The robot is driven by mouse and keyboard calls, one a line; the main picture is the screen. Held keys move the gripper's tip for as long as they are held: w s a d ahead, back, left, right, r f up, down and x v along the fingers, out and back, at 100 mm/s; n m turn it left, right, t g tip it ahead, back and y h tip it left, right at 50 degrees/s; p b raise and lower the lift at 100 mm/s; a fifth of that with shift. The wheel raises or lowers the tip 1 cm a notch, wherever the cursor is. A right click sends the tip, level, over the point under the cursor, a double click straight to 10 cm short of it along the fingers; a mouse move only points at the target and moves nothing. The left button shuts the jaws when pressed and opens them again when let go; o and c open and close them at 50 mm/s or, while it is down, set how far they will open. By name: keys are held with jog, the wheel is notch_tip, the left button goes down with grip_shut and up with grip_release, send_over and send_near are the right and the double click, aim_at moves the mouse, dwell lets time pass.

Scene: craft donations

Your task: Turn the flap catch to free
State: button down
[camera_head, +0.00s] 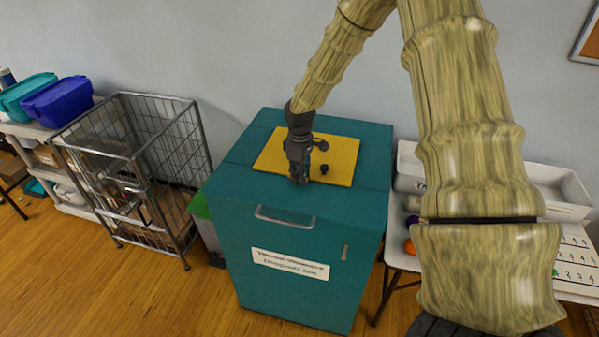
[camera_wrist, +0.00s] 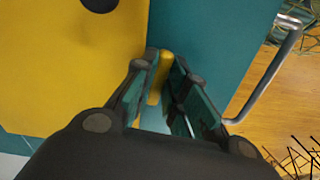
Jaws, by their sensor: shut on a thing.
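A teal donation box (camera_head: 290,240) stands on the floor with a yellow flap (camera_head: 340,160) on its top. A dark round knob (camera_head: 324,169) is on the flap. My gripper (camera_head: 299,180) reaches down to the front edge of the flap. In the wrist view, the gripper (camera_wrist: 163,66) is shut on a small yellow bar, which I take as the flap catch (camera_wrist: 155,88), at the border between the yellow flap (camera_wrist: 60,80) and the teal top (camera_wrist: 215,30). In the head view my gripper hides the catch. I cannot tell which way it is turned.
A grey handle (camera_head: 285,217) and a white label (camera_head: 290,264) are on the box's front. A wire cage cart (camera_head: 130,160) stands left, a green-lidded bin (camera_head: 200,207) between. A white table with trays (camera_head: 560,185) is close on the right. Wood floor in front is clear.

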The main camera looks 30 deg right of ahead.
jog(key=shift+w+d+r+n, duration=0.1)
jog(key=shift+n, duration=0.7)
jog(key=c, duration=1.4)
grip_release()
jog(key=shift+c, duration=0.2)
notch_tip(320, 180, up, 12)
